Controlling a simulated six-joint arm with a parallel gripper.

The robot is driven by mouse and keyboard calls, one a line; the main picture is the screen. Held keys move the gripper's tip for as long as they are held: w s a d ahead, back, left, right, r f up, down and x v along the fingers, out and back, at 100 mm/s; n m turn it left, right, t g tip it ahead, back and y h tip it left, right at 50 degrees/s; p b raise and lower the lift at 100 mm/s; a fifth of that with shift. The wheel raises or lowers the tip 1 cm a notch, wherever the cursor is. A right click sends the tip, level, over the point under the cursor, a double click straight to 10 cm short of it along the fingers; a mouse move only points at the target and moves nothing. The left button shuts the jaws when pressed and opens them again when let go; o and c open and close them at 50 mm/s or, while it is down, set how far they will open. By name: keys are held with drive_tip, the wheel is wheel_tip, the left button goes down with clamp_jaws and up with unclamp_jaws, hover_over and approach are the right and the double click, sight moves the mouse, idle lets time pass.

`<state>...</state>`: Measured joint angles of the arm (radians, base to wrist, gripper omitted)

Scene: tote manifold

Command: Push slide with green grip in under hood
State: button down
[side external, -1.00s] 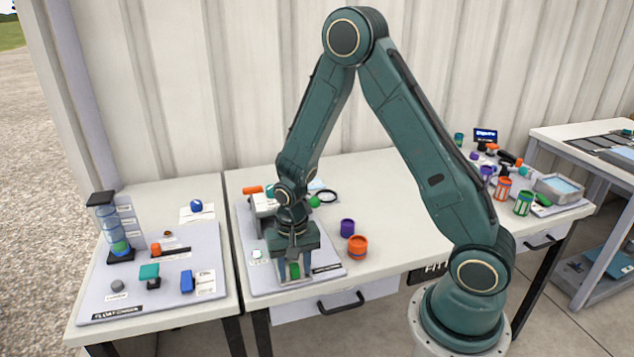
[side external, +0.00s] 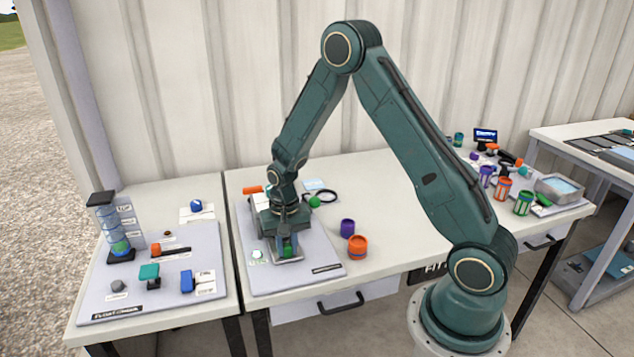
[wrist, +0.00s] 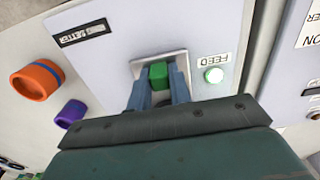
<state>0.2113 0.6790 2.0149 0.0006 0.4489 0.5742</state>
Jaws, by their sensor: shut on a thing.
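The green grip (wrist: 158,74) stands on a pale metal slide (wrist: 143,66) in the wrist view. My gripper (wrist: 158,88) is shut on the green grip, with one finger on each side. In the side external view my gripper (side external: 288,250) is low over the grey board, and a little of the green grip (side external: 287,252) shows between the fingers. The front edge of the slide (side external: 289,261) pokes out below them. The hood is mostly hidden behind my gripper, so I cannot tell how far under it the slide sits.
A lit FEED lamp (wrist: 213,75) is beside the slide. An orange cup (side external: 357,246) and a purple cup (side external: 347,227) stand right of the board (side external: 320,275). A float board (side external: 175,300) fills the left table.

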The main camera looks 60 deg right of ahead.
drive_tip(key=shift+w+d, duration=1.5)
drive_tip(key=shift+w, duration=0.05)
drive_tip(key=c, duration=1.3)
unclamp_jaws()
drive_tip(key=shift+r, duration=0.1)
wheel_tip(320, 180, up, 14)
drive_tip(key=shift+f, duration=0.15)
